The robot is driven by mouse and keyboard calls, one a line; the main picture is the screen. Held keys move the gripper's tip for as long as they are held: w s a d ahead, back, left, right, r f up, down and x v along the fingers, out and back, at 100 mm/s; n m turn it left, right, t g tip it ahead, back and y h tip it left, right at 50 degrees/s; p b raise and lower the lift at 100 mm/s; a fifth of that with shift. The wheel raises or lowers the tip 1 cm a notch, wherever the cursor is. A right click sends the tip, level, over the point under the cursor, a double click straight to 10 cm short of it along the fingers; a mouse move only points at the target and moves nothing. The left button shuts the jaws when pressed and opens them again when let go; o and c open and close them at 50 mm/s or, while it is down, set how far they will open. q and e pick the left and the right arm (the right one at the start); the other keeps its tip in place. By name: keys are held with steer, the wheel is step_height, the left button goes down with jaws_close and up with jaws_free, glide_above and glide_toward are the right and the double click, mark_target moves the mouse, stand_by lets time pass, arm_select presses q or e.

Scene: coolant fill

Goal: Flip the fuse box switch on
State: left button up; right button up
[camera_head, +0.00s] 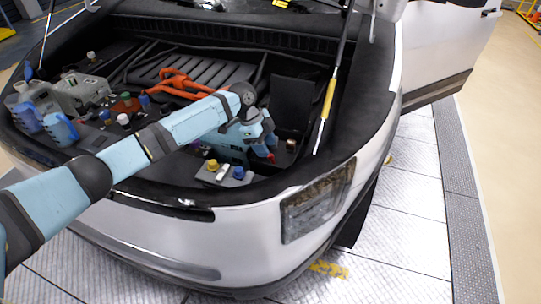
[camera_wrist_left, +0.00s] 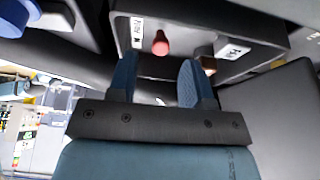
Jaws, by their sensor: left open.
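My left gripper (camera_head: 264,149) reaches over the front edge of the open engine bay, pointing down at its right side. In the left wrist view its two fingers (camera_wrist_left: 158,72) are apart with nothing between them. A dark grey box (camera_wrist_left: 185,22), seemingly the fuse box, lies just past the fingertips. It carries a small red knob (camera_wrist_left: 160,43), which shows just beyond the gap between the fingers, and a brown switch-like block (camera_wrist_left: 208,64) beside the right finger. The brown block also shows in the head view (camera_head: 291,146). I cannot tell whether the fingers touch either. My right gripper is out of view.
A dark upright panel (camera_head: 293,103) stands behind the gripper. A hood strut (camera_head: 327,100) with a yellow sleeve rises to its right. Yellow (camera_head: 212,164) and blue (camera_head: 238,172) caps sit at the front edge. Orange cables (camera_head: 180,84) cross the engine.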

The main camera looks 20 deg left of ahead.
mark_target(272, 159)
arm_select(q)
steer(key=shift+x, duration=2.2)
steer(key=shift+c, duration=0.3)
jaws_close()
